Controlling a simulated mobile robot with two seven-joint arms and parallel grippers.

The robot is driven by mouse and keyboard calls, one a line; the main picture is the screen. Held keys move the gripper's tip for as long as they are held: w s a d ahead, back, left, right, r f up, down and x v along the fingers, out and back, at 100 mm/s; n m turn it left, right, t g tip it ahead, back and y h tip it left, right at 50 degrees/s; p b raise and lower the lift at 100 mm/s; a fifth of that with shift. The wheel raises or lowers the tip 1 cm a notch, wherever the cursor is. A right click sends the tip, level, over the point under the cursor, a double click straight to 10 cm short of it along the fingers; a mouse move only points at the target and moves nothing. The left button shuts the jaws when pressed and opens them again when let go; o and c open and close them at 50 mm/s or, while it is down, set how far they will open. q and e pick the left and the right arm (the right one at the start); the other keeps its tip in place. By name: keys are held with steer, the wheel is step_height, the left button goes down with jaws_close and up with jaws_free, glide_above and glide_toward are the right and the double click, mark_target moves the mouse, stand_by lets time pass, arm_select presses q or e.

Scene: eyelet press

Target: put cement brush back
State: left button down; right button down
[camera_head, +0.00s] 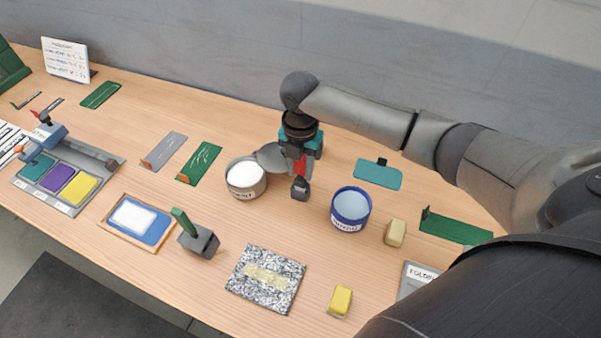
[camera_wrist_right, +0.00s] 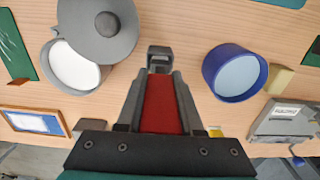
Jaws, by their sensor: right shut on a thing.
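My right gripper (camera_head: 299,172) points down between the two pots and is shut on a red handle (camera_wrist_right: 165,106), which I take to be the cement brush. A small dark grey block-like piece (camera_wrist_right: 160,57) shows beyond the handle; I cannot tell whether it touches the table. The cement pot (camera_head: 246,176), with white contents, stands left of the gripper, its grey lid (camera_head: 271,157) at the side of its opening. A green-handled tool (camera_head: 183,221) stands tilted in a dark block (camera_head: 199,241). My left gripper is not in view.
A blue pot (camera_head: 351,209) with pale blue contents stands right of the gripper. A cream block (camera_head: 395,232), a yellow block (camera_head: 340,301) and a speckled slab (camera_head: 265,278) lie nearby. A framed pad (camera_head: 137,219) is at left. Bare wood lies between the cement pot and slab.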

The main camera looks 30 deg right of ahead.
steer(key=shift+f, duration=1.05)
steer(key=shift+f, duration=0.1)
steer(key=c, duration=0.5)
jaws_free()
steer(key=shift+c, duration=0.2)
step_height(320, 180, up, 12)
steer(key=shift+r+p, duration=0.15)
steer(key=shift+p, duration=0.25)
